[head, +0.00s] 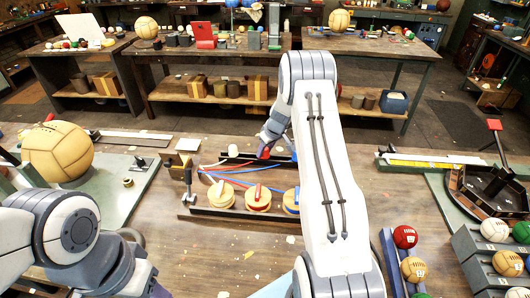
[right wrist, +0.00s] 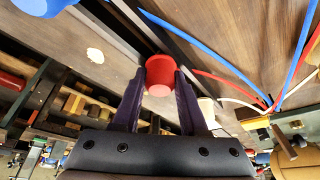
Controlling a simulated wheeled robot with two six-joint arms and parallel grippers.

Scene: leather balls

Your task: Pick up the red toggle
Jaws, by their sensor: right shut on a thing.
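The red toggle (right wrist: 159,70) is a short red cap between the two dark fingers of my right gripper (right wrist: 159,84) in the right wrist view. The fingers touch it on both sides. In the head view my right gripper (head: 268,145) is over the far side of the workbench, with a bit of the red toggle (head: 263,153) showing below it; the rest is hidden. I cannot tell whether the toggle is clear of its base. My left arm comes in at the lower left; its gripper does not show.
A white cap (head: 233,150) stands left of the gripper. Red and blue wires (head: 217,174) run nearby. A large tan ball (head: 58,151) is at left, and small balls (head: 405,237) are at right.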

